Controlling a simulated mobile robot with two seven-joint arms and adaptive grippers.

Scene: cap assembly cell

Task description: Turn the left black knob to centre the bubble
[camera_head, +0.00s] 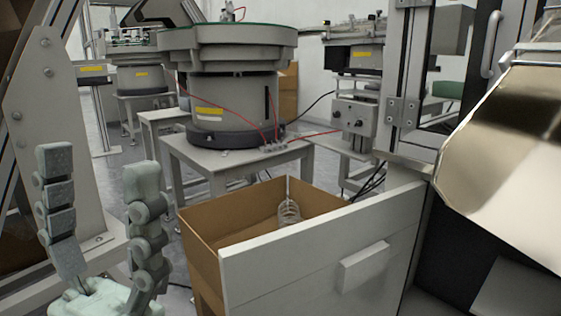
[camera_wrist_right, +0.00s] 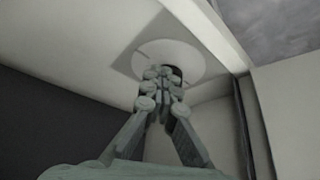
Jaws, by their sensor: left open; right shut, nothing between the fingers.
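A grey control box (camera_head: 354,117) under the feeder rail at the back carries small knobs on its front. They are too small for me to tell whether one is the left black knob. No bubble can be made out. My left gripper (camera_head: 98,172) is open and empty at the left of the head view, in front of and well apart from that box. My right gripper (camera_wrist_right: 162,75) is shut and empty in the right wrist view. Its fingertips are in front of a pale round disc (camera_wrist_right: 190,57) with a dark opening; contact cannot be told.
A cardboard box (camera_head: 205,247) with a clear coiled object (camera_head: 289,213) stands behind a white panel (camera_head: 320,235). A large bowl feeder (camera_head: 230,75) stands on a grey table (camera_head: 190,157). A shiny metal chute (camera_head: 515,150) fills the right side. Red hoses run to the table.

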